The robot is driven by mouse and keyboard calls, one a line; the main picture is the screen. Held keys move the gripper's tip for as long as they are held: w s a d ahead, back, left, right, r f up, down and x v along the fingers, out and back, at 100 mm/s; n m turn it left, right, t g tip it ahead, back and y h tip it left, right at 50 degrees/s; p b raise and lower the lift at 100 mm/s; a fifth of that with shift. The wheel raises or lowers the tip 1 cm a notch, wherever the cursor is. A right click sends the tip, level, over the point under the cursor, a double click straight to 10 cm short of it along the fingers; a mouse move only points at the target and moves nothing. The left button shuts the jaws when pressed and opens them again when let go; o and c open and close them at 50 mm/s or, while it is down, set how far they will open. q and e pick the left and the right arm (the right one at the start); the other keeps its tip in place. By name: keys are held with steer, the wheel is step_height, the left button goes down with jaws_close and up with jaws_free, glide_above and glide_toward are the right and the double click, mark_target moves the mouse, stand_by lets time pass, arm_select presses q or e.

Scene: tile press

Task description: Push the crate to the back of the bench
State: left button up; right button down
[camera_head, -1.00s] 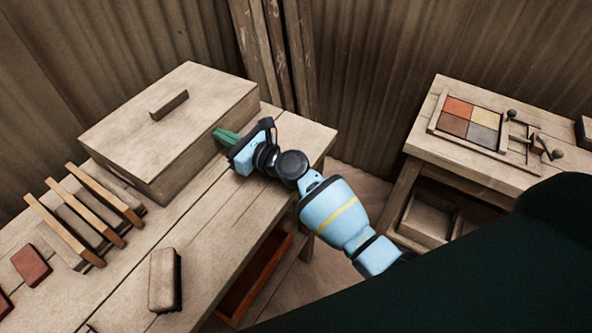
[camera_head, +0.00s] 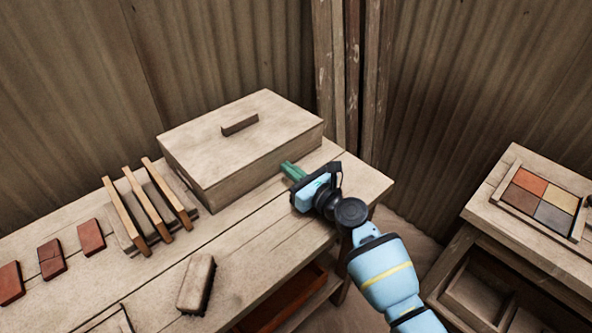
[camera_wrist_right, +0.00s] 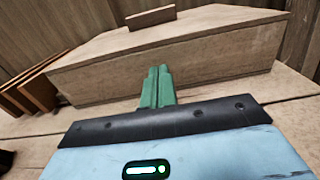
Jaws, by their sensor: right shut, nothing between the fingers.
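The wooden crate (camera_head: 215,148) has a flat lid with a bar handle and stands on the bench (camera_head: 250,240), near the corrugated wall. My right gripper (camera_head: 288,167) is at the crate's front face, toward its right part, with green fingers shut and nothing between them. In the right wrist view the crate (camera_wrist_right: 200,68) fills the space ahead, and the shut fingertips (camera_wrist_right: 158,72) point at its front face. They look very close to it; whether they touch cannot be told. My left gripper is not in view.
A slatted wooden rack (camera_head: 147,208) stands just left of the crate. Several red tiles (camera_head: 52,258) lie farther left. A pale block (camera_head: 196,284) lies near the front edge. A side table (camera_head: 490,212) with a tray of coloured tiles stands at right. Bare bench lies right of the crate.

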steer(key=v, duration=0.3)
steer(key=shift+w+r, duration=0.1)
steer(key=shift+r, duration=0.05)
steer(key=p+v, duration=0.1)
steer(key=v, duration=0.5)
steer(key=shift+s+d, duration=0.15)
steer(key=shift+s, duration=0.15)
steer(key=shift+s+d, duration=0.35)
steer(key=shift+s, duration=0.15)
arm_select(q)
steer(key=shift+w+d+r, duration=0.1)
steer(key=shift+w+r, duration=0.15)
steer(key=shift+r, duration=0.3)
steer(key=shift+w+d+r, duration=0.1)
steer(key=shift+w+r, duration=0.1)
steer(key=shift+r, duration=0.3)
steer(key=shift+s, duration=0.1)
arm_select(e)
steer(key=shift+d+f, duration=0.1)
steer(key=shift+f, duration=0.1)
